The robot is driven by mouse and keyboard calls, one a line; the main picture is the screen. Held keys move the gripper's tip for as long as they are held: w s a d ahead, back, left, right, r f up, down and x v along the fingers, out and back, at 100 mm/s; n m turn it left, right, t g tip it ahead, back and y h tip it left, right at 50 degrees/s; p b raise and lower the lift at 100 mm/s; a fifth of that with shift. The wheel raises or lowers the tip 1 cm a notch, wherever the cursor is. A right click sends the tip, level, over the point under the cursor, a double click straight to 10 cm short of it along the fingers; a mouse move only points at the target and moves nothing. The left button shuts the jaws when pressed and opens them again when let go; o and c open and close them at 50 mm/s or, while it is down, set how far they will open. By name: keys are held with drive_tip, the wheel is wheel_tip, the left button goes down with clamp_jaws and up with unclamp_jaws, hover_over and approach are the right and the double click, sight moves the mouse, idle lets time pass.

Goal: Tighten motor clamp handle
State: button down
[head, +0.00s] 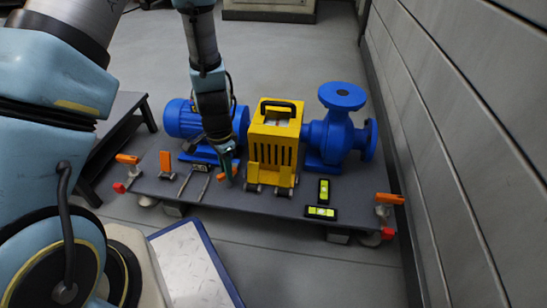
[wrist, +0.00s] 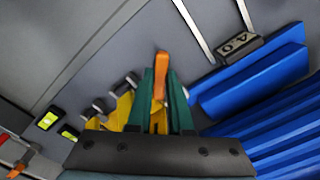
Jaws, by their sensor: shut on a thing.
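The blue motor (head: 183,120) sits at the left of the dark skid plate (head: 270,205). My gripper (head: 225,172) reaches down to the plate between the motor and the yellow guard. In the wrist view, its green fingers (wrist: 161,85) are shut on an orange clamp handle (wrist: 161,72), whose end sticks out past the fingertips. The handle's lower part is hidden by the fingers. The motor's blue foot and finned body (wrist: 275,130) lie to the right in the wrist view. Another orange handle (head: 165,161) stands upright left of the motor's front.
The yellow guard (head: 274,140) stands close right of my gripper, with the blue pump (head: 335,135) beyond. Two spirit levels (head: 322,190) (head: 321,212) lie at the front right. A small block with rods (head: 199,167) lies just left. A wall (head: 465,120) bounds the right.

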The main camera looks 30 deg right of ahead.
drive_tip(key=shift+r+m+p, duration=0.1)
drive_tip(key=shift+m+p, duration=0.3)
drive_tip(key=shift+m, duration=1)
drive_tip(key=shift+m+p, duration=0.75)
drive_tip(key=shift+m, duration=0.75)
